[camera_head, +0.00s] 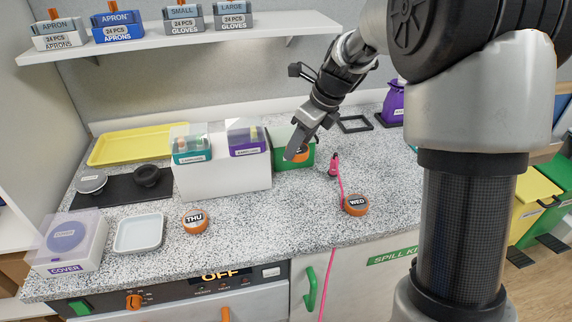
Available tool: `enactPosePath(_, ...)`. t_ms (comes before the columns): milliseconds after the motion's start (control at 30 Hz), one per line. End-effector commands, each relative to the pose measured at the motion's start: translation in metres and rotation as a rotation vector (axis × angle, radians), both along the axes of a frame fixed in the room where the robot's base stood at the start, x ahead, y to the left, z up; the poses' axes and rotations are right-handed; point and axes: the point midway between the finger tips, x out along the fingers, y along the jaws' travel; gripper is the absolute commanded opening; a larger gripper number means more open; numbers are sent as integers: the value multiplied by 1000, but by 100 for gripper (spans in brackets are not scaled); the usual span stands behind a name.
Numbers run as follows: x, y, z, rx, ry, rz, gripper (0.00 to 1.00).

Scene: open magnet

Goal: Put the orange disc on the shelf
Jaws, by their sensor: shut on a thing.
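My gripper (292,153) hangs above the back of the counter, in front of a green box, with its fingers pointing down. It is shut on an orange disc (303,153) with a dark top, mostly hidden behind the near finger. Two similar orange discs lie flat on the counter: one marked THU (194,222) at the front middle, and one marked WED (356,205) to the right. The white shelf (190,50) on the back wall, up and left of my gripper, bears labelled apron and glove boxes.
A white block (222,185) with two clear-lidded boxes stands left of my gripper. The green box (282,160) is close behind it. A pink stand (334,165) with a pink cord is near the WED disc. A yellow tray (135,145) lies back left.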

Motion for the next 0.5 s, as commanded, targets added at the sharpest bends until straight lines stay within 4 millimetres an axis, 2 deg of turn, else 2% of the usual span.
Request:
enactPosePath(167, 4, 1, -3, 0, 1, -77, 21)
enactPosePath(400, 3, 1, -41, -1, 5, -83, 21)
enactPosePath(500, 3, 1, -51, 0, 4, -82, 21)
